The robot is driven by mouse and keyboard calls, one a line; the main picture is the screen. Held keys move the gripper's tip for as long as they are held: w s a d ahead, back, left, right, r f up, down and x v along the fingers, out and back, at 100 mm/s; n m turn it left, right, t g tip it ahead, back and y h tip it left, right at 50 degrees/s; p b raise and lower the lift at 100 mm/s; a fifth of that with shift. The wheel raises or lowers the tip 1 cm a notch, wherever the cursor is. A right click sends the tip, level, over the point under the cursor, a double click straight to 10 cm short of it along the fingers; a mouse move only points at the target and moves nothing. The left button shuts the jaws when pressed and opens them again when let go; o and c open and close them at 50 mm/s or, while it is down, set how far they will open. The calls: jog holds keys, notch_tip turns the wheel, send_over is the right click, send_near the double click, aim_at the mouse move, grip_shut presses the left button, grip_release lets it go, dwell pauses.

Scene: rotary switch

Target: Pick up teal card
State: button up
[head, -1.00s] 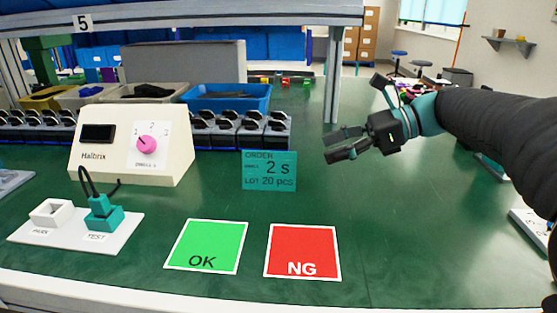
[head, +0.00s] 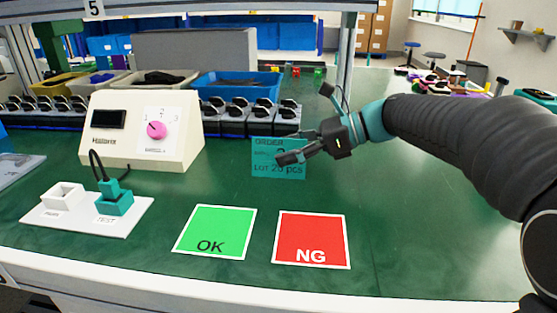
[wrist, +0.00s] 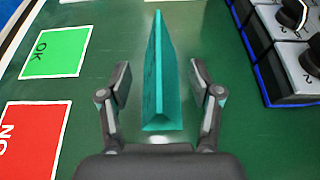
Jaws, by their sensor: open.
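The teal card (head: 268,170) stands upright on the green bench, with order text on its front, and my gripper partly covers its right side in the head view. In the wrist view the teal card (wrist: 158,85) shows edge-on as a folded tent shape. It lies between and ahead of my gripper's fingers (wrist: 160,90), with a gap on both sides. My gripper (head: 298,145) is open and comes in from the right in the head view. The fingers do not touch the card in the wrist view.
A box with a pink dial (head: 157,130) stands left of the card. Several black rotary switches (head: 235,118) line up behind it. A green OK mat (head: 214,230) and a red NG mat (head: 311,238) lie in front.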

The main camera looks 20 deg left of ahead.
jog(key=shift+x, duration=1.1)
jog(key=c, duration=0.9)
jog(key=shift+r, duration=0.1)
